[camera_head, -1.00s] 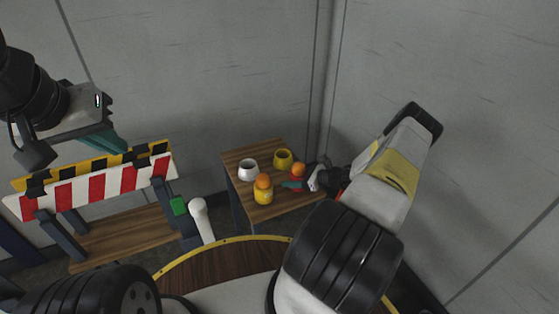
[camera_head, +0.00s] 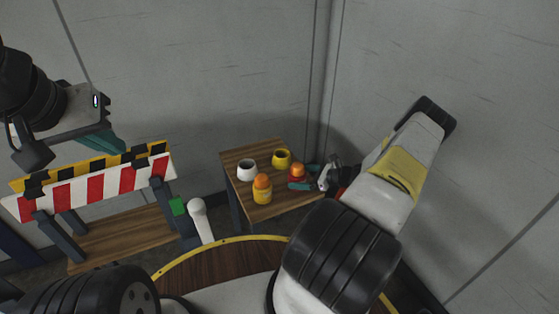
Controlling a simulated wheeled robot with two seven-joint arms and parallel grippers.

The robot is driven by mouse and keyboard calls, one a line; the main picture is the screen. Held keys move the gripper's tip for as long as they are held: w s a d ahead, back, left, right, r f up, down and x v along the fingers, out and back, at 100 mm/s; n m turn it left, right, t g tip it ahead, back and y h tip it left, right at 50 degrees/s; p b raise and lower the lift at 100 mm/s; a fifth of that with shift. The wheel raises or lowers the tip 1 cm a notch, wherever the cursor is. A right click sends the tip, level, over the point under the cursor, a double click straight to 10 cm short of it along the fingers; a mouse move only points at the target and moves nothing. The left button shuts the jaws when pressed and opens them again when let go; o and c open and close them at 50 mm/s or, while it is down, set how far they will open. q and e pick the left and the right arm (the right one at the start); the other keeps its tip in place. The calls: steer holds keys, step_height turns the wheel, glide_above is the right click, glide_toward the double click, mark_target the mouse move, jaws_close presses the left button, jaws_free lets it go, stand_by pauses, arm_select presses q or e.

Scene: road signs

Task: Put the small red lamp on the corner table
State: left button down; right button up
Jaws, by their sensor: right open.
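The small red lamp (camera_head: 297,180), a red base with an orange dome, stands upright on the wooden corner table (camera_head: 250,154), near its right edge. My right gripper (camera_head: 310,184) is open just right of the lamp, with its teal fingers beside the lamp's base. Whether a fingertip touches the lamp is too small to tell. My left gripper (camera_head: 103,143) hangs at the upper left above the striped barriers, away from the table. Its teal fingers show edge-on, so its opening is unclear.
A yellow lamp (camera_head: 262,194) with an orange dome, a white cup (camera_head: 247,172) and a yellow cup (camera_head: 281,158) share the table. Red-white (camera_head: 95,188) and yellow-black barriers stand at left by a wooden bench (camera_head: 125,238). Grey walls meet behind the table.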

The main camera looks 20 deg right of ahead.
steer(key=v, duration=0.7)
steer(key=shift+r, duration=0.1)
steer(key=shift+s+r, duration=0.1)
steer(key=shift+r, duration=0.25)
steer(key=s+a+r+n+g+h, duration=0.15)
steer(key=a+r+n, duration=0.35)
steer(key=r, duration=0.5)
steer(key=s+a+r+n+g+h, duration=0.1)
steer(key=s+a+r+n+g, duration=0.15)
steer(key=a+r+n, duration=0.5)
steer(key=s+a+r+n+g+h, duration=0.1)
steer(key=a+r+n+g, duration=0.25)
steer(key=r, duration=0.85)
steer(key=s+a+r+n+t+h, duration=0.2)
steer(key=s+a+r+n, duration=0.1)
steer(key=s+r+n, duration=0.2)
steer(key=s+a+r+n+t+h, duration=0.2)
steer(key=s+a+r+n, duration=0.2)
steer(key=s+r, duration=0.5)
steer(key=shift+s+n, duration=1.2)
steer(key=shift+s, duration=1.1)
steer(key=shift+r, duration=0.1)
